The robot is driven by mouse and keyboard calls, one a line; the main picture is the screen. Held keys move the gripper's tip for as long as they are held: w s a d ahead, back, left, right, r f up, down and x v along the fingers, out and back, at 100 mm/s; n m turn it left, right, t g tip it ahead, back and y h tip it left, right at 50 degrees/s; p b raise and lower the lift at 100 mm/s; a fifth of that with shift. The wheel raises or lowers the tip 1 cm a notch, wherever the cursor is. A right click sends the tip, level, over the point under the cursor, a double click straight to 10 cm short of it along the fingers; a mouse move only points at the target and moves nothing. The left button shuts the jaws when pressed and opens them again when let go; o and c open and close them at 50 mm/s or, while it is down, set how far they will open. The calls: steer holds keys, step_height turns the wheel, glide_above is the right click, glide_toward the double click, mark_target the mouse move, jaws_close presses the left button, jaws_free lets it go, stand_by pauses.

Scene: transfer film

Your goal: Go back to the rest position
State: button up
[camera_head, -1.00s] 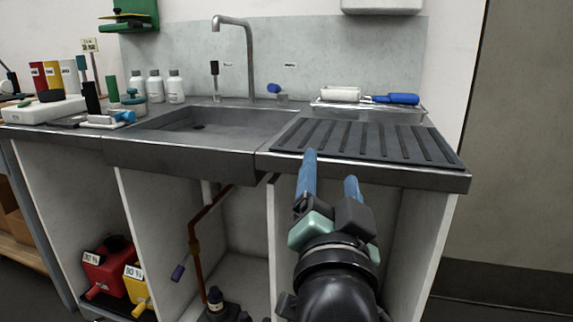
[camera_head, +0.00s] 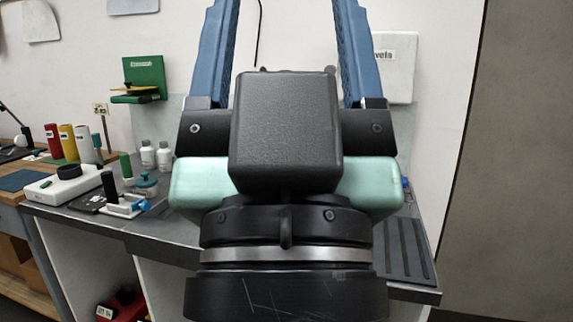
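My gripper (camera_head: 286,20) fills the middle of the head view, raised close to the camera. The finger tips run out of the top of the picture. The gripper body and wrist hide the sink, the tap and most of the counter behind them.
The grey counter (camera_head: 95,226) runs behind my arm, with the ribbed drainboard (camera_head: 409,250) showing at right. White bottles (camera_head: 148,155), a white device (camera_head: 66,186) and red and yellow cylinders (camera_head: 68,142) stand at left. A green wall bracket (camera_head: 143,79) hangs above. The right side is bare wall.

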step_height(320, 180, up, 17)
steer(key=p, duration=1.4)
steer(key=shift+p, duration=0.35)
